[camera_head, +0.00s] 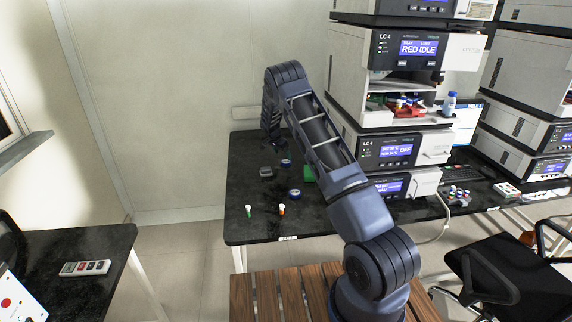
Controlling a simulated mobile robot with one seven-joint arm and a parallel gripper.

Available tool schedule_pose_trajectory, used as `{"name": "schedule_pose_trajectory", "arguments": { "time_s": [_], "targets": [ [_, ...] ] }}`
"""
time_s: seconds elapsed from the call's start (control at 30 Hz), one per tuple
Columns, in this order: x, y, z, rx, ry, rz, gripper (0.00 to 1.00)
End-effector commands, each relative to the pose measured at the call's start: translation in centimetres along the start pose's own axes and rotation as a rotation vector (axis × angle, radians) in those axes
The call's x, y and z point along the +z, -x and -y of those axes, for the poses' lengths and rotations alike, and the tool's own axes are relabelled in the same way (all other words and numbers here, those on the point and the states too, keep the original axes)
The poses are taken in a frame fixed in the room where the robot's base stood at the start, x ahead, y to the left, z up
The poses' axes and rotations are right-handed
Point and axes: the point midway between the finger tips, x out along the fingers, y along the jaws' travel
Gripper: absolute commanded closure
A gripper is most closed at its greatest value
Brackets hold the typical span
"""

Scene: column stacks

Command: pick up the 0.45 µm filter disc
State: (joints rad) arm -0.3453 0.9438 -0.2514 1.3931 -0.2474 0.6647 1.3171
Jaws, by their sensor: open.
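Two small round blue-and-white items lie on the black bench (245,225): one farther back (286,163) and one nearer the front (295,193). Either may be the 0.45 µm filter disc; no marking is legible at this size, so I cannot tell which. My gripper (275,146) points down over the back part of the bench, above and slightly left of the farther round item. It is open, and I see nothing between its fingers. Its fingertips are small and dark against the black top.
A dark grey block (266,172) and a green item (309,174), partly hidden by my arm, lie nearby. Two small vials, green-marked (248,211) and orange (281,209), stand near the front. An instrument stack (350,75) rises on the right. The bench's left side is clear.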

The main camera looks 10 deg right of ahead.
Motion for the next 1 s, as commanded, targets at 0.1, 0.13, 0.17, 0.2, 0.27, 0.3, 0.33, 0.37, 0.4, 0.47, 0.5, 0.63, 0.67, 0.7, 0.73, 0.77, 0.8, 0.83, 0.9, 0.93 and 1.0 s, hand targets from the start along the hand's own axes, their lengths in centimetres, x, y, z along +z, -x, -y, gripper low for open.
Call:
{"name": "schedule_pose_trajectory", "arguments": {
  "time_s": [0.1, 0.13, 0.17, 0.2, 0.27, 0.3, 0.33, 0.37, 0.4, 0.47, 0.5, 0.63, 0.67, 0.7, 0.73, 0.77, 0.8, 0.83, 0.9, 0.93, 1.0],
  "targets": [
    [-0.1, -0.6, -0.1, 0.0, 0.0, 0.0, 0.21],
    [-0.1, -0.9, -0.1, 0.0, -0.001, 0.0, 0.21],
    [-0.1, -1.2, -0.2, 0.0, -0.001, 0.0, 0.21],
    [-0.1, -1.6, -0.3, 0.0, -0.001, 0.0, 0.21],
    [0.0, -2.5, -0.5, 0.001, -0.001, 0.001, 0.21],
    [0.0, -3.1, -0.6, 0.002, 0.0, 0.001, 0.21],
    [0.0, -3.5, -0.6, 0.001, 0.0, 0.001, 0.21],
    [-0.1, -3.9, -0.5, 0.001, 0.001, 0.001, 0.21],
    [-0.1, -4.4, -0.5, 0.0, 0.001, 0.001, 0.21],
    [0.0, -4.9, -0.5, 0.0, 0.001, 0.001, 0.21],
    [0.0, -5.1, -0.5, 0.0, 0.001, 0.001, 0.21],
    [0.0, -5.1, -0.5, -0.001, 0.001, 0.0, 0.21],
    [0.0, -5.1, -0.5, -0.001, 0.001, 0.0, 0.21],
    [0.0, -5.1, -0.5, -0.001, 0.001, 0.0, 0.21],
    [0.0, -5.1, -0.5, -0.001, 0.001, 0.0, 0.25],
    [0.0, -5.1, -0.5, 0.0, 0.001, 0.0, 0.31],
    [0.0, -5.1, -0.5, 0.0, 0.001, 0.0, 0.39],
    [0.0, -5.1, -0.5, 0.0, 0.001, 0.0, 0.45],
    [0.0, -5.1, -0.5, 0.0, 0.001, 0.0, 0.58],
    [0.0, -5.1, -0.5, 0.0, 0.001, 0.0, 0.64],
    [0.0, -5.1, -0.5, 0.0, 0.001, 0.0, 0.69]
  ]
}}
